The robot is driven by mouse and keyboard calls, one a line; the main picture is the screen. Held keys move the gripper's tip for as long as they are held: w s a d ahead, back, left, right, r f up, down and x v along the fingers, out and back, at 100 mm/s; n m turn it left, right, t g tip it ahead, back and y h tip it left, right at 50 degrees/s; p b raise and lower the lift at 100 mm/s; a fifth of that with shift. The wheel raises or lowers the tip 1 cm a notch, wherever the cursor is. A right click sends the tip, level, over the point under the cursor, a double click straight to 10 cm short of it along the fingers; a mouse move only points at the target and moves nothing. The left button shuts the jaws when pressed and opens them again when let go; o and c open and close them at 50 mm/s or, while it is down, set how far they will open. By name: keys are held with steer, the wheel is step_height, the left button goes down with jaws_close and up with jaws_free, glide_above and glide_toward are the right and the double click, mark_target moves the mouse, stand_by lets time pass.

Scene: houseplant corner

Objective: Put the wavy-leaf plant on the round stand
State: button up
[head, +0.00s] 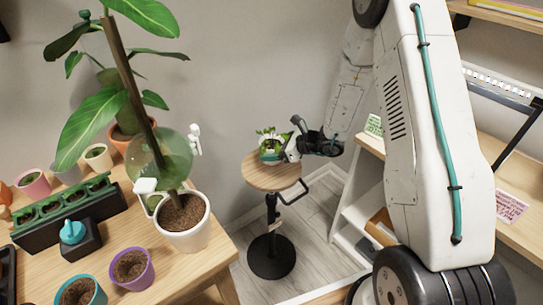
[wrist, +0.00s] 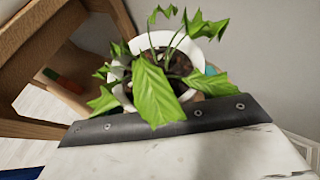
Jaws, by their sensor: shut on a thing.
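The wavy-leaf plant (head: 268,134) has green lobed leaves and sits in a small white pot with some teal (head: 270,155). It shows over the back part of the wooden top of the round stand (head: 262,178), looking upright. I cannot tell whether the pot touches the top. My gripper (head: 289,152) reaches in from the right and is shut on the pot. In the wrist view the leaves (wrist: 155,95) hang over the white rim (wrist: 140,42), with dark soil inside. A dark gripper edge (wrist: 165,122) hides the pot's lower part.
A wooden table (head: 140,285) at left holds a tall plant in a white pot (head: 188,238), several small pots and a dark planter tray (head: 70,218). Shelving (head: 360,200) stands right of the stand. A black handle (head: 293,193) juts from the stand's right side.

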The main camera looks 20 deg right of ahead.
steer(key=shift+w+a, duration=0.1)
steer(key=shift+w, duration=0.4)
steer(key=shift+s+f, duration=0.1)
steer(key=shift+f, duration=1.65)
steer(key=shift+f, duration=0.1)
steer(key=o, duration=1.2)
